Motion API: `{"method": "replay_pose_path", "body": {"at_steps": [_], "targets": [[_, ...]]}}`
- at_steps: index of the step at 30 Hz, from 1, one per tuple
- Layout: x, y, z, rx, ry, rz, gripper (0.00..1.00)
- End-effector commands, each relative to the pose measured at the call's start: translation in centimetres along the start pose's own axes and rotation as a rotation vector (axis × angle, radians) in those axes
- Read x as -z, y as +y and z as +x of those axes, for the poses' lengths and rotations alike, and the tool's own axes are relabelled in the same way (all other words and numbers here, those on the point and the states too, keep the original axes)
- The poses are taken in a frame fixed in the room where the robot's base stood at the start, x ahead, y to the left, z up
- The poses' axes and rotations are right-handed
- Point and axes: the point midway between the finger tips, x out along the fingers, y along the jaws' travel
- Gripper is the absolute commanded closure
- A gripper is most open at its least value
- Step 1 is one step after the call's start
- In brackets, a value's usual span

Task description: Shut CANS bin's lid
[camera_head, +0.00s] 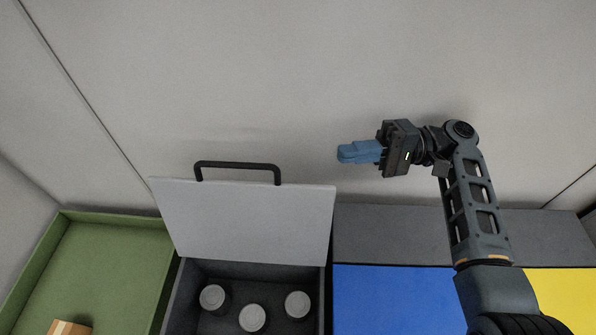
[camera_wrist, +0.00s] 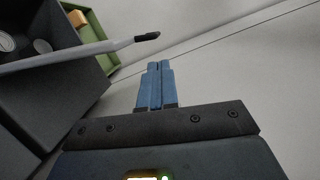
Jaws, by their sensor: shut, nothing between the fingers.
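The CANS bin (camera_head: 180,303) is a dark grey box with several grey cans in it, at the bottom of the head view. Its light grey lid (camera_head: 245,218) stands raised at the back, with a black bar handle (camera_head: 238,165) along its top edge. My gripper (camera_head: 342,153) has blue fingers pressed together, empty. It is to the right of the lid and handle, apart from both. In the wrist view my gripper (camera_wrist: 159,64) points along the wall, with the lid (camera_wrist: 85,53) edge-on to the left and the handle (camera_wrist: 146,37) at its end.
A green open tray (camera_head: 105,262) with a small brown box (camera_head: 70,327) stands left of the bin. Blue (camera_head: 395,298) and yellow (camera_head: 563,298) surfaces lie to the right. A plain pale wall (camera_head: 280,80) is behind; the space before it above the lid is clear.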

Motion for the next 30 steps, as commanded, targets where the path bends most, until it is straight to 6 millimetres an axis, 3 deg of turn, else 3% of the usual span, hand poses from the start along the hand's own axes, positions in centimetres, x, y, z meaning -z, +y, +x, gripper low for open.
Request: {"method": "replay_pose_path", "body": {"at_steps": [1,4,11,24,30], "targets": [[0.3,1.3,-0.1,0.0,0.0,0.0,1.0],[0.5,2.2,-0.1,0.0,0.0,0.0,1.0],[0.6,2.6,0.4,-0.001,-0.001,-0.001,1.0],[0.5,2.6,7.4,-0.001,-0.003,0.001,1.0],[0.6,2.5,9.4,0.0,-0.001,0.0,1.0]]}}
